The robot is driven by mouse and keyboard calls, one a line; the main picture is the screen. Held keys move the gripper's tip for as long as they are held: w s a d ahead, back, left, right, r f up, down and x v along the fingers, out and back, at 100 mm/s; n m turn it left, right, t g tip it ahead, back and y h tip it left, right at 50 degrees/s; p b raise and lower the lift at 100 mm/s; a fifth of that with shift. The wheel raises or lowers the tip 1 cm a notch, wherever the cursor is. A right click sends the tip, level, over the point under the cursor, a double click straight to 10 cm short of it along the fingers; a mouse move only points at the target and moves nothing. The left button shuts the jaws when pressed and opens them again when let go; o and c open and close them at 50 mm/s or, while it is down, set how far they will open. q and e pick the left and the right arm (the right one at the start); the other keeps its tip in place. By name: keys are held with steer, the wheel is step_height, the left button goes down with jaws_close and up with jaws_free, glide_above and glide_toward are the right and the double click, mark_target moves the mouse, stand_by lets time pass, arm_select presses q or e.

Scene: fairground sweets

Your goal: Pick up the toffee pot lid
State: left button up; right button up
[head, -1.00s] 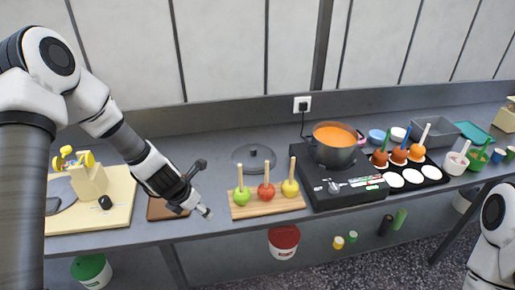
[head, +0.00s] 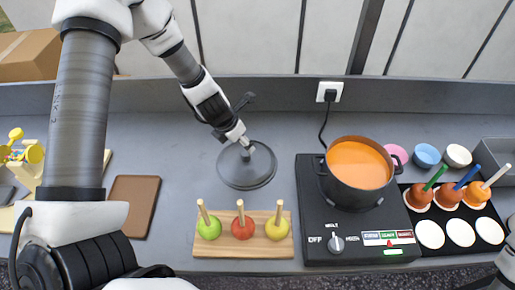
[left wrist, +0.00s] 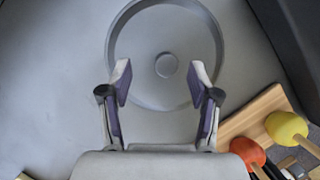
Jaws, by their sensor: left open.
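The toffee pot lid (head: 247,172) is a round grey disc with a small knob, lying flat on the grey counter behind the apple board. My left gripper (head: 241,143) is over the lid, close to its knob. In the left wrist view the lid (left wrist: 125,48) is under and ahead of the open fingers (left wrist: 160,85). Its knob (left wrist: 167,65) shows between and slightly beyond the fingertips, with nothing held. The toffee pot (head: 336,188), full of orange toffee, stands uncovered on the black hob.
A wooden board (head: 203,248) with green, red and yellow apples on sticks stands in front of the lid. The black hob (head: 310,225) is to its right. A brown board (head: 133,203) lies left, with clear counter between.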

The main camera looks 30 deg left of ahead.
mark_target(246, 153)
arm_select(q)
steer(key=shift+s+d+f+b, duration=0.35)
steer(key=shift+s+f+b, duration=0.45)
steer(key=shift+d+f+b, duration=0.15)
steer(key=shift+f+b, duration=0.6)
steer(key=shift+f, duration=0.1)
steer(key=shift+w+f+b, duration=0.55)
steer(key=shift+w+f, duration=0.45)
steer(key=shift+f, duration=0.1)
steer(key=shift+w, duration=0.25)
steer(key=shift+d+r, duration=0.1)
steer(key=shift+s+r, duration=0.15)
steer(key=shift+s, duration=0.15)
steer(key=c, duration=0.4)
steer(key=shift+s+r, duration=0.1)
steer(key=shift+s, duration=0.05)
steer(key=c, duration=0.6)
jaws_close()
arm_select(e)
steer(key=f, duration=0.1)
steer(key=s+f, duration=0.1)
steer(key=f, duration=0.1)
steer(key=s+f, duration=0.1)
steer(key=shift+s+f, duration=0.1)
steer(key=shift+f, duration=0.05)
